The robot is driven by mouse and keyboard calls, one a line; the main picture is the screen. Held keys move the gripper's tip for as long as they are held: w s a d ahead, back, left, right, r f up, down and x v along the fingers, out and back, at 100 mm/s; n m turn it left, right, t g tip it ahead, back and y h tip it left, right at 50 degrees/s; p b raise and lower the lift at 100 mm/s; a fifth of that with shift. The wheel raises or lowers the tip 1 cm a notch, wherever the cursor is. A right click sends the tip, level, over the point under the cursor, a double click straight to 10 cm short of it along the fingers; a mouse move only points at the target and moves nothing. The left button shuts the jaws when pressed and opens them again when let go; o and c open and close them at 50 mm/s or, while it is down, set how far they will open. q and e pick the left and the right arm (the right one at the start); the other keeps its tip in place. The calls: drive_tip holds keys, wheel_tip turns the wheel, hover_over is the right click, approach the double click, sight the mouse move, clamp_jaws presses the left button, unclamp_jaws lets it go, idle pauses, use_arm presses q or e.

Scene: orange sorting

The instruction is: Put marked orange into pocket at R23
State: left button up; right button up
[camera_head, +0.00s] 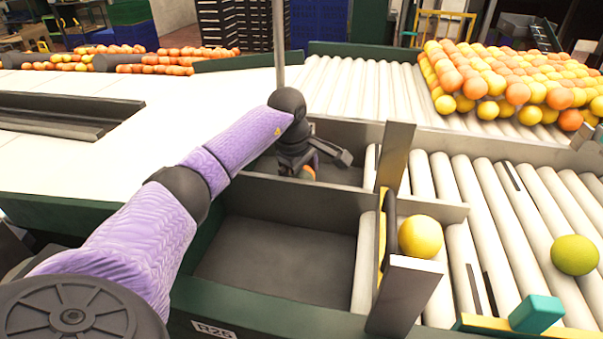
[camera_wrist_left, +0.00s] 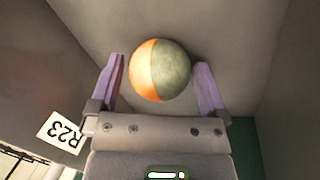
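The marked orange (camera_wrist_left: 160,70), half orange and half grey-green, lies in a grey pocket (camera_wrist_left: 250,50). A label R23 (camera_wrist_left: 62,132) shows beside it in the left wrist view. My left gripper (camera_wrist_left: 160,82) points down into this pocket with its purple fingers apart on either side of the fruit. Small gaps show between fingers and fruit. In the head view the left gripper (camera_head: 303,168) is in the far pocket (camera_head: 340,172), and only a bit of the orange (camera_head: 307,173) shows below it. My right gripper is out of view.
The near pocket, labelled R25 (camera_head: 213,330), is empty. A yellow fruit (camera_head: 420,236) sits by an upright flap (camera_head: 405,295), and a greenish fruit (camera_head: 575,255) lies on the rollers. A pile of fruit (camera_head: 510,85) stands behind. A divider (camera_head: 290,195) separates the pockets.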

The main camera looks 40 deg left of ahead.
use_arm(q)
drive_tip(key=shift+r, duration=0.25)
drive_tip(key=p+v, duration=0.2)
drive_tip(key=v, duration=0.9)
drive_tip(key=shift+r+p, duration=0.4)
